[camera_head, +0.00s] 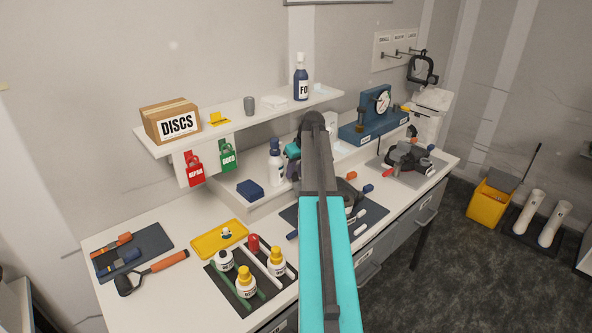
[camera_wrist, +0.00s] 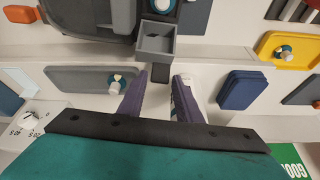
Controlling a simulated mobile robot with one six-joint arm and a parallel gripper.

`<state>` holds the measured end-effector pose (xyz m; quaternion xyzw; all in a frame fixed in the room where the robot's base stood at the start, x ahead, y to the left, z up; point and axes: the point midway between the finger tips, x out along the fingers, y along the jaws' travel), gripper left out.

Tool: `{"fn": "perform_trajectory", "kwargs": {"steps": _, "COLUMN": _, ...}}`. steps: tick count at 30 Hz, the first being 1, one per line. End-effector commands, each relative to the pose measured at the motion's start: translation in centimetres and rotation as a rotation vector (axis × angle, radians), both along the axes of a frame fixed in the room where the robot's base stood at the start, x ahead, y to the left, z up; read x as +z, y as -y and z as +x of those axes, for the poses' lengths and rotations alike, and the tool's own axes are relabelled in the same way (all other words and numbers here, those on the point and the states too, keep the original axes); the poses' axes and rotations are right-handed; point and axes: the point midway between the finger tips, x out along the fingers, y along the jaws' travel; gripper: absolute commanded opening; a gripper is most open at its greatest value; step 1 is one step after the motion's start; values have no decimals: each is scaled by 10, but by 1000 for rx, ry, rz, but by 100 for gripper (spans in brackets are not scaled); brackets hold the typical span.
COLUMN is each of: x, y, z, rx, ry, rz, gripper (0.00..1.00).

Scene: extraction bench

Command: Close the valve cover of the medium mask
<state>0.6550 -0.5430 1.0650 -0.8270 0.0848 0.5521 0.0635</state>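A dark mask (camera_head: 345,192) sits on the dark mat on the bench, mostly hidden behind my arm; I take it for the medium mask. In the wrist view a dark mask body (camera_wrist: 95,18) is cut off by the top edge. A small grey open-topped box-like part (camera_wrist: 156,42) juts from it, which may be the valve with its cover open; I cannot tell surely. In the head view my gripper (camera_head: 292,165) is partly hidden by my arm.
A white bottle with a dark blue top (camera_head: 275,162) and a blue block (camera_head: 250,189) stand close left of my gripper. A shelf (camera_head: 235,116) overhangs behind. Several bottles stand in a dark tray (camera_head: 216,279) at front. Another mask (camera_head: 405,157) lies at right.

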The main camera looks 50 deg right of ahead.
Motion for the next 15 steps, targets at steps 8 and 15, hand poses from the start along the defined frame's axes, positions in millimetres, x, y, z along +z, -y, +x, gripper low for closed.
{"fn": "perform_trajectory", "kwargs": {"steps": 8, "x": -5, "y": 1, "z": 2, "rx": 0, "ry": 0, "rz": 0, "gripper": 31}}
{"fn": "perform_trajectory", "kwargs": {"steps": 15, "x": -4, "y": 1, "z": 1, "rx": -1, "ry": 0, "rz": -1, "gripper": 18}}
